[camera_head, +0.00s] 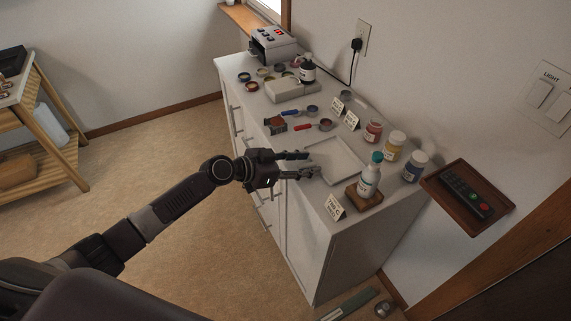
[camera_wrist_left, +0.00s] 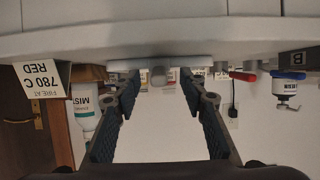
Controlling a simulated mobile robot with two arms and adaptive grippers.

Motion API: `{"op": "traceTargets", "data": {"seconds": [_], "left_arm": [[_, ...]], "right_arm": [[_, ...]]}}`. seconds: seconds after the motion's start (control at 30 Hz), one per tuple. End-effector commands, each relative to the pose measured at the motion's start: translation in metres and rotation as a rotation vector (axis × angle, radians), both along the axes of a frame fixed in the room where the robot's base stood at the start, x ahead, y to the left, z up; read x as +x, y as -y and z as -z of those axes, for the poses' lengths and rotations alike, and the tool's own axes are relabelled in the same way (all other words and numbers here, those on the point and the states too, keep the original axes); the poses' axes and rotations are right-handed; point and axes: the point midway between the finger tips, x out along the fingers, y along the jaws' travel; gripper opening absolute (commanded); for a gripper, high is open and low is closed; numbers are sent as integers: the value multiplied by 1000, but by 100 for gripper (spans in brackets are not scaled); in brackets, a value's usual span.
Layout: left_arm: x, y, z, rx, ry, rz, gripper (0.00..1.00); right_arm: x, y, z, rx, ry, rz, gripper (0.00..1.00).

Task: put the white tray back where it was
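The white tray (camera_head: 345,163) lies flat on top of the white cabinet, between the red-handled tool and the bottle on its wooden block. My left gripper (camera_head: 312,163) is open at the tray's near left edge, its two fingers pointing toward it. In the left wrist view, which is upside down, the tray's edge (camera_wrist_left: 150,63) shows as a thin pale strip just beyond the spread fingers (camera_wrist_left: 160,82). Nothing is seen between the fingers. I cannot tell whether a finger touches the tray. My right gripper is not in view.
The white spray bottle (camera_head: 369,178) stands close to the tray's right, with a sign card (camera_head: 334,207) in front. Jars (camera_head: 393,146) line the wall side. A red-handled tool (camera_head: 307,126) lies to the tray's left. Open floor (camera_head: 190,240) is in front of the cabinet.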

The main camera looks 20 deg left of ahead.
Motion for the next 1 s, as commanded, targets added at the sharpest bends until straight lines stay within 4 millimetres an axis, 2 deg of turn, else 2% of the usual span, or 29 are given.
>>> {"op": "traceTargets", "data": {"seconds": [0.3, 0.5, 0.7, 1.0], "left_arm": [[-42, -42, -17, 7, -1, 1, 39], [-64, -63, -31, 4, -3, -1, 39], [-74, -72, -38, 3, -2, 0, 39], [-74, -74, -39, 2, -3, -4, 39]], "right_arm": [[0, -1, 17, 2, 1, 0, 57], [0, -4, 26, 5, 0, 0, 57], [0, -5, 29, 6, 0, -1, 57], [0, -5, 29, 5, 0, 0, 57]]}}
